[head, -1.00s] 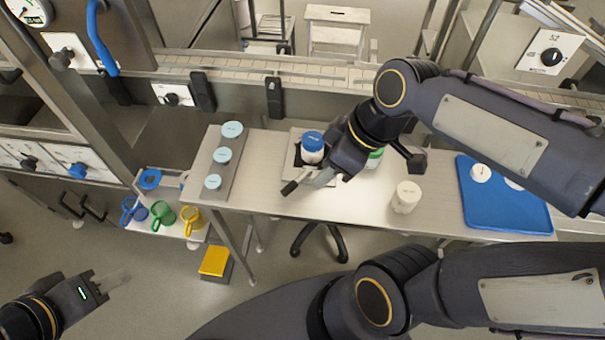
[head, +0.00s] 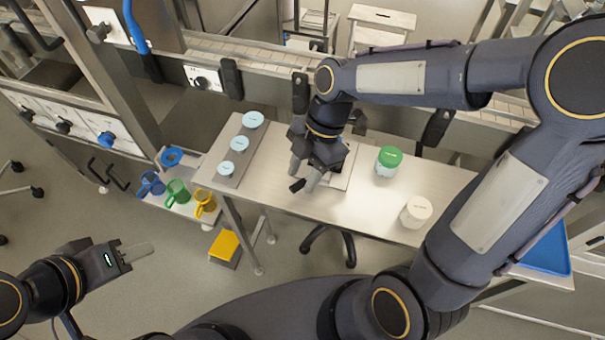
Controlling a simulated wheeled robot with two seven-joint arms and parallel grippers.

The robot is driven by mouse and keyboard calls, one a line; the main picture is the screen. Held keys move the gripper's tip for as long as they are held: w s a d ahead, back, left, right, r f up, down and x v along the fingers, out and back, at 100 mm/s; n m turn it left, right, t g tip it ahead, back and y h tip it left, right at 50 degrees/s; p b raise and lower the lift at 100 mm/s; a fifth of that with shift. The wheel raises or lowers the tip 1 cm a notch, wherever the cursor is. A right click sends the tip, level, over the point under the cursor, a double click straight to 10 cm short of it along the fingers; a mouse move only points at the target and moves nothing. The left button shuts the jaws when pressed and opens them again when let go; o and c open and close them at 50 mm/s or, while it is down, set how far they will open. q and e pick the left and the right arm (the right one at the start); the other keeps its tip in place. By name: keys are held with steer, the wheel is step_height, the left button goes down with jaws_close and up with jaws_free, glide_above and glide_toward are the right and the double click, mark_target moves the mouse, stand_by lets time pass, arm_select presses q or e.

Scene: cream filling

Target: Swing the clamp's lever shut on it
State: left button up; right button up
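My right gripper (head: 303,175) reaches down over the metal table, its two grey fingers apart. A black lever grip (head: 297,186) shows at its fingertips; I cannot tell if they touch it. The clamp's light base plate (head: 345,165) shows partly behind the gripper. The blue-lidded jar that stood at the clamp is hidden by my gripper and wrist.
A green-lidded jar (head: 389,161) and a white jar (head: 416,212) stand right of the clamp. A grey strip with several pale blue lids (head: 239,144) lies left. Coloured mugs (head: 178,192) stand on a lower shelf. A blue tray (head: 545,245) is partly behind my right arm.

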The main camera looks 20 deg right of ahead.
steer(key=shift+s+a+f, duration=0.1)
steer(key=shift+a+f, duration=0.1)
steer(key=shift+f, duration=0.3)
steer(key=shift+c, duration=0.5)
jaws_close()
